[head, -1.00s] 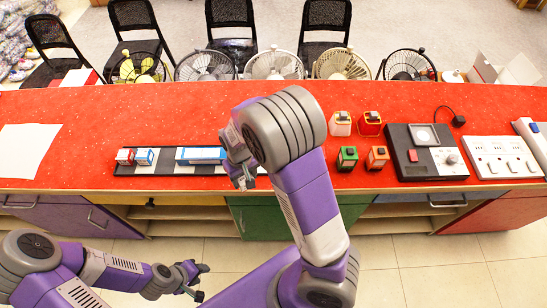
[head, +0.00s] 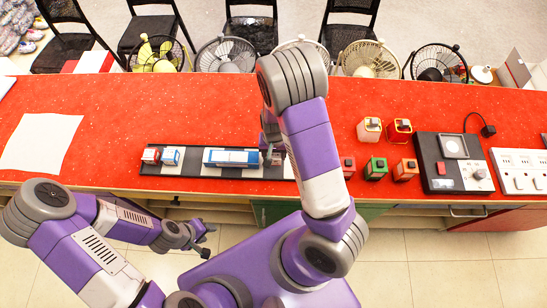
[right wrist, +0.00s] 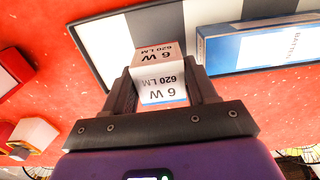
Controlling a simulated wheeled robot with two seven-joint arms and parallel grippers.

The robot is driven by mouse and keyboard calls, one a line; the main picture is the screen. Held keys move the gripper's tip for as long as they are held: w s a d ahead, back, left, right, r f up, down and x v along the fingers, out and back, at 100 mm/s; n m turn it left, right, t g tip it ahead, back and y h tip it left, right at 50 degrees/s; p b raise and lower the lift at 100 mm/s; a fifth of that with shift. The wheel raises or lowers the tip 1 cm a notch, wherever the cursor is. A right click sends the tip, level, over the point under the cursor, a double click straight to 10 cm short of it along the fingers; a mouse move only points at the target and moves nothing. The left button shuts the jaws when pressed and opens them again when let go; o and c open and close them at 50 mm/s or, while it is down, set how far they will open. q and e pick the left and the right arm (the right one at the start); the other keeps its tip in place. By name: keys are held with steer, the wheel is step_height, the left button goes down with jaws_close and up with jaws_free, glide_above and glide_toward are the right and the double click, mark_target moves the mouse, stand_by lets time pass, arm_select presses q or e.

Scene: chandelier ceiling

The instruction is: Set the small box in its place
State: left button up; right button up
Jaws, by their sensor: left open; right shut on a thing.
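The small box (right wrist: 160,72), white with "6 W 620 LM" print, is between the fingers of my right gripper (right wrist: 163,95) in the right wrist view. My right gripper is shut on it. In the head view the small box (head: 277,157) is partly hidden by my right arm, at the right of the long blue-and-white box. The striped black-and-white tray (head: 193,166) lies below; whether the small box touches it I cannot tell. My left gripper (head: 207,238) is open and empty, in front of the counter.
The tray carries the long box (head: 233,158) and two small boxes (head: 151,155) (head: 171,155) at its left. Several coloured blocks stand right of my arm, including a green one (head: 376,167). A black control panel (head: 455,170) is further right. A paper sheet (head: 42,142) lies left.

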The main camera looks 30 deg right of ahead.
mark_target(274, 158)
step_height(274, 158, down, 3)
steer(key=shift+f+b, duration=0.15)
steer(key=shift+b, duration=0.25)
steer(key=shift+w+f, duration=0.1)
steer(key=shift+f, duration=0.05)
steer(key=shift+f, duration=0.2)
steer(key=o, duration=0.8)
steer(key=shift+r, duration=0.2)
